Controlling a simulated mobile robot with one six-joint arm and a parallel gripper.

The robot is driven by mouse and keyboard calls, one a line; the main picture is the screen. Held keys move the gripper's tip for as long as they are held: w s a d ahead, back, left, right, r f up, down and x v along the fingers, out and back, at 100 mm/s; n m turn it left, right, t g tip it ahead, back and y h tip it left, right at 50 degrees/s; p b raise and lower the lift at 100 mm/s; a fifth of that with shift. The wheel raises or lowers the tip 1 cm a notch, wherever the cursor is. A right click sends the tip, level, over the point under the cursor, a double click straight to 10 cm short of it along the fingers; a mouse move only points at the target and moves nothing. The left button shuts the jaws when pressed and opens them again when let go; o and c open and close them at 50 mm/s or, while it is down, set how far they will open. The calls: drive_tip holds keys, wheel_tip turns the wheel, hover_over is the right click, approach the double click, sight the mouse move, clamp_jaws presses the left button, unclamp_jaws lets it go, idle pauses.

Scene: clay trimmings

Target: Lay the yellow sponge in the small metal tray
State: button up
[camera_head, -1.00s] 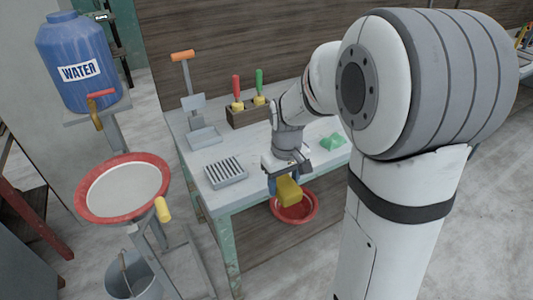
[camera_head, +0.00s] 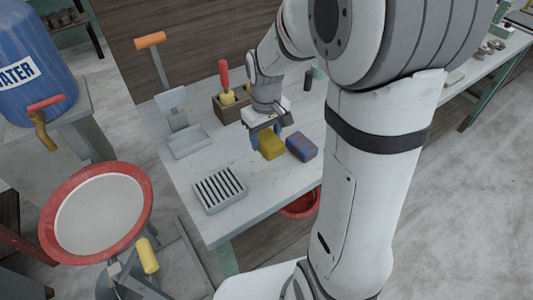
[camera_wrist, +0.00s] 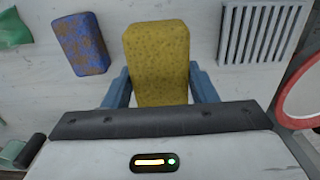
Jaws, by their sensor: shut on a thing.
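The yellow sponge (camera_head: 271,145) is gripped in my gripper (camera_head: 268,138) over the worktable. In the wrist view the yellow sponge (camera_wrist: 156,60) sits between the two blue fingers (camera_wrist: 158,86), which are shut on it. A small grey metal tray with a slatted top (camera_head: 222,207) lies on the table, left of the gripper and nearer the table's front edge. It also shows at the upper right of the wrist view (camera_wrist: 222,35), apart from the sponge and with nothing on its slats. I cannot tell the sponge's exact height above the table.
A blue, brown-speckled block (camera_head: 302,147) lies just right of the sponge. A lever stand with an orange handle (camera_head: 150,40) and a wooden holder with tools (camera_head: 232,109) stand behind. A red bowl (camera_head: 300,206) is below the front edge. The table between sponge and slatted tray is clear.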

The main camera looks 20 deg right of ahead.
sight(266, 166)
wheel_tip(266, 166, down, 8)
drive_tip(key=shift+f, duration=0.25)
drive_tip(key=shift+s, duration=0.1)
drive_tip(key=shift+f, duration=0.25)
drive_tip(key=o, duration=0.9)
drive_tip(key=shift+r, duration=0.1)
